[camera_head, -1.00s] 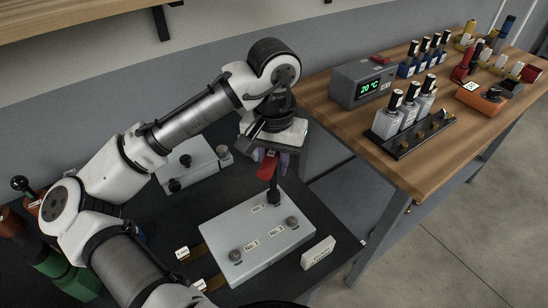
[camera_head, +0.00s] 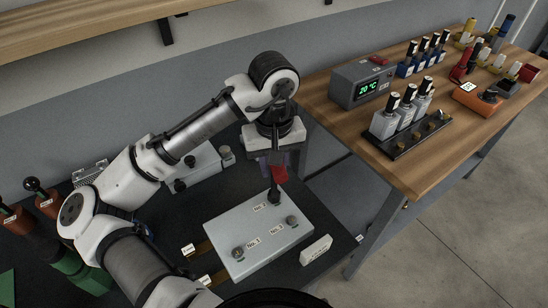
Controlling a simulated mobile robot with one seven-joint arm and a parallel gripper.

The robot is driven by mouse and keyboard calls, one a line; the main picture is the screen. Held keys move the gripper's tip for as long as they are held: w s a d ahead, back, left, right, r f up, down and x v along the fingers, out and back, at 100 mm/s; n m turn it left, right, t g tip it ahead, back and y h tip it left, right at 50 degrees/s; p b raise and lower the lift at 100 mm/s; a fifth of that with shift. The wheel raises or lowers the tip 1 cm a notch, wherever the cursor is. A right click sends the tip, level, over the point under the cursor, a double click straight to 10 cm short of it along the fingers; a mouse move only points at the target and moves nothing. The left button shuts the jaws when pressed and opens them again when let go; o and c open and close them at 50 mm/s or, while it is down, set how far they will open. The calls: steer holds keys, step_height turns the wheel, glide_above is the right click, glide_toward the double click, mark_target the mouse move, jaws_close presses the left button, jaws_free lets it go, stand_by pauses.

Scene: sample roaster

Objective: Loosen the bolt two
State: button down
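A light grey box (camera_head: 258,238) on the dark table has three bolts with labels. Bolt two, at the top corner by the label No. 2 (camera_head: 260,207), is mostly hidden under the tool's lower end. Bolt one (camera_head: 238,252) is at the lower left and bolt three (camera_head: 291,221) at the right. My gripper (camera_head: 273,166) is above bolt two, shut on a red and purple handled tool (camera_head: 279,174). The tool's dark shaft stands upright and its end appears to be on bolt two; the exact contact is hidden.
A white block sign (camera_head: 316,249) stands right of the box. Another grey box (camera_head: 200,165) is behind. A wooden bench at the right holds a temperature display (camera_head: 363,86), a bottle rack (camera_head: 409,139) and several bottles. A shelf (camera_head: 90,25) overhangs the upper left.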

steer(key=shift+n, duration=0.7)
steer(key=shift+s+r+n+p, duration=0.2)
steer(key=shift+r+n+p, duration=0.1)
steer(key=shift+n+p, duration=0.85)
steer(key=shift+f+n+p, duration=0.1)
steer(key=shift+n+p, duration=0.2)
steer(key=shift+n, duration=0.05)
steer(key=shift+f+n, duration=0.25)
steer(key=shift+n, duration=0.15)
steer(key=shift+d, duration=0.1)
steer(key=n, duration=0.4)
